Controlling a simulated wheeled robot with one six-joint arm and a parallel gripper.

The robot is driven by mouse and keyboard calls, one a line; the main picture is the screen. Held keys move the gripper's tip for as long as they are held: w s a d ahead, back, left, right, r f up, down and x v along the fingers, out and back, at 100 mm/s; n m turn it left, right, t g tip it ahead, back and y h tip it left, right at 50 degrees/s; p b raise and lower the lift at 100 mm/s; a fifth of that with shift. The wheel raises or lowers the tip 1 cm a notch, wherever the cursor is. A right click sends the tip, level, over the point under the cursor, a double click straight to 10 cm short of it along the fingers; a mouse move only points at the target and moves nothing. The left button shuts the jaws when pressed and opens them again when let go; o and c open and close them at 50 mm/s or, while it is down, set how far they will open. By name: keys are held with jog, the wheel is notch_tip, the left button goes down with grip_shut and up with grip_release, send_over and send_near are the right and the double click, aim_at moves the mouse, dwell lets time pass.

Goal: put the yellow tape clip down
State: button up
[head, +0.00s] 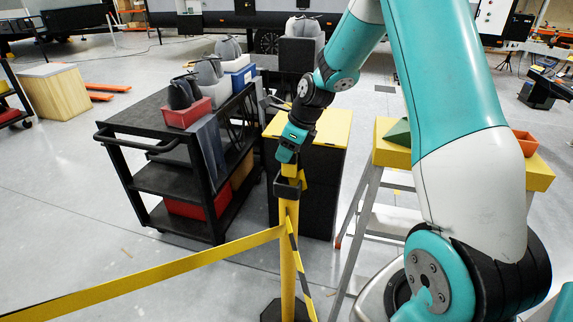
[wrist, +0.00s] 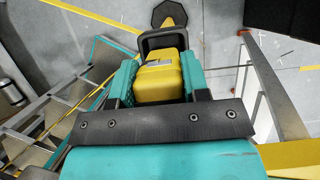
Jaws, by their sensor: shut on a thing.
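My gripper (head: 290,150) points down right above the yellow post (head: 289,245). In the wrist view its teal fingers (wrist: 162,85) are shut on the yellow tape clip (wrist: 163,80), a blocky yellow piece with a black loop at its far end. In the head view a little yellow shows just under my gripper, in line with the post, and a black fitting sits below it. I cannot tell whether the clip touches the post. The post stands upright on a black base (head: 285,311), which also shows in the wrist view (wrist: 169,13).
Yellow-and-black tape (head: 165,268) runs left from the post; another strip hangs beside it. A black trolley (head: 150,180) with bins stands left. A black cabinet with a yellow top (head: 325,128) is behind. A yellow-topped stepladder (head: 391,155) stands right. The floor at front left is clear beneath the tape.

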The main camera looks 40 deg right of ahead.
aim_at(287, 167)
jog(key=shift+f+p, duration=0.35)
jog(key=shift+f, duration=2.35)
jog(key=o, duration=0.9)
jog(key=shift+f, duration=0.1)
jog(key=b+v, duration=0.2)
jog(key=v, duration=1)
jog(key=s+a+r+n+g+y, duration=0.1)
jog(key=s+a+r+n, duration=0.3)
jog(key=a+n, duration=0.5)
jog(key=s+a+r+n+g, duration=0.1)
jog(key=s+a+r+n, duration=0.2)
jog(key=s+a+n, duration=0.8)
jog(key=s+n, duration=0.1)
jog(key=n, duration=0.2)
jog(key=s+a+n+g, duration=0.1)
jog(key=s+a+n, duration=0.2)
jog(key=n, duration=0.3)
jog(key=s+a+r+n, duration=0.1)
jog(key=s+a+n, duration=0.2)
jog(key=s+n, duration=0.3)
jog(key=shift+s+a+n, duration=0.1)
jog(key=shift+a+n, duration=0.2)
